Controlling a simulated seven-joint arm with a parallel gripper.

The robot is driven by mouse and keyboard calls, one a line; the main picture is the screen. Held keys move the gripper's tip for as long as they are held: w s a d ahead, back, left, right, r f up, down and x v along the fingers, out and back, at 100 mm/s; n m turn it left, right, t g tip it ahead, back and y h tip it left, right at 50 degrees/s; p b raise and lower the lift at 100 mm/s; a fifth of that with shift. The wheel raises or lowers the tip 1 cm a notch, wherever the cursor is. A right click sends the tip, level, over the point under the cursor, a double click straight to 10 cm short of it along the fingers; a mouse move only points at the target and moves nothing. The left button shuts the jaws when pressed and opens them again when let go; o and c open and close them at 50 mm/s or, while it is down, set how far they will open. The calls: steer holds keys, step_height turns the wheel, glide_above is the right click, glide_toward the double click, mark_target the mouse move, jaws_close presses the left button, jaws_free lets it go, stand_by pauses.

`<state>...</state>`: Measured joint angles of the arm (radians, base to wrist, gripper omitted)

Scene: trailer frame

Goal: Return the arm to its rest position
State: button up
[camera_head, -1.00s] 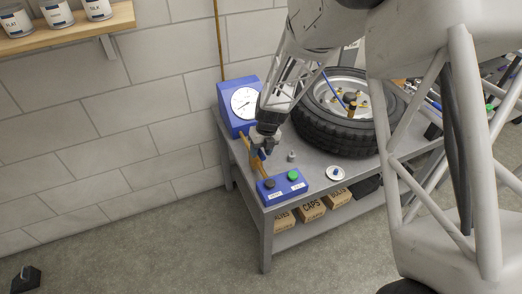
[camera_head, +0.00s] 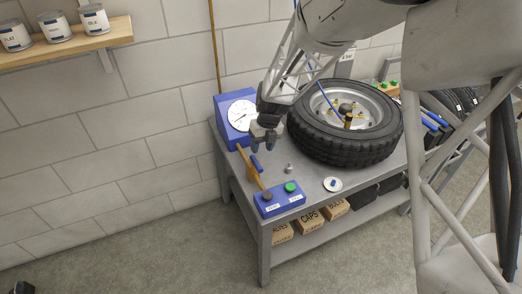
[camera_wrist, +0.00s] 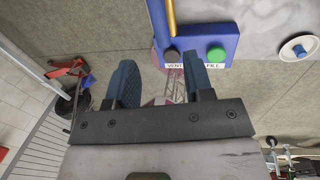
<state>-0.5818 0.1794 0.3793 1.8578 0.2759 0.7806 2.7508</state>
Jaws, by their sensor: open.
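My gripper (camera_head: 264,140) hangs above the left part of the grey metal bench (camera_head: 262,232), in front of the gauge box and left of the tyre. In the wrist view my gripper (camera_wrist: 157,85) shows two blue fingers spread apart with nothing between them. The blue control box (camera_head: 280,198) with a dark button and a green button sits at the bench's front corner, apart from the fingers. It also shows in the wrist view (camera_wrist: 222,45), labelled VENT and FILL.
A tyre on its rim (camera_head: 345,150) lies on the bench close right of my gripper. A blue gauge box (camera_head: 224,105) stands behind it. A white disc (camera_head: 332,185) and a small metal piece (camera_head: 289,168) lie in front. A shelf with cans (camera_head: 75,45) is at upper left.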

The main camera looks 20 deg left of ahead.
stand_by(0.5)
steer(key=s+d+r+n+t, duration=0.1)
steer(key=s+d+r+n, duration=0.25)
steer(key=d+r, duration=0.35)
steer(key=s+d+r+n, duration=0.2)
steer(key=d+r+n, duration=0.3)
steer(key=d, duration=0.4)
steer(key=s+d+r+n+t, duration=0.1)
steer(key=s+d+r+n, duration=0.1)
steer(key=d+r+n, duration=0.45)
steer(key=s+d+r+n+t+h, duration=0.1)
steer(key=s+d+r+n, duration=0.1)
steer(key=s+d+n, duration=0.4)
steer(key=s+d+r+n+t, duration=0.1)
steer(key=s+d+n, duration=0.5)
steer(key=s+d, duration=0.8)
steer(key=shift+s+d+r+h, duration=0.3)
steer(key=shift+s+r+h, duration=0.1)
steer(key=shift+s+r, duration=0.4)
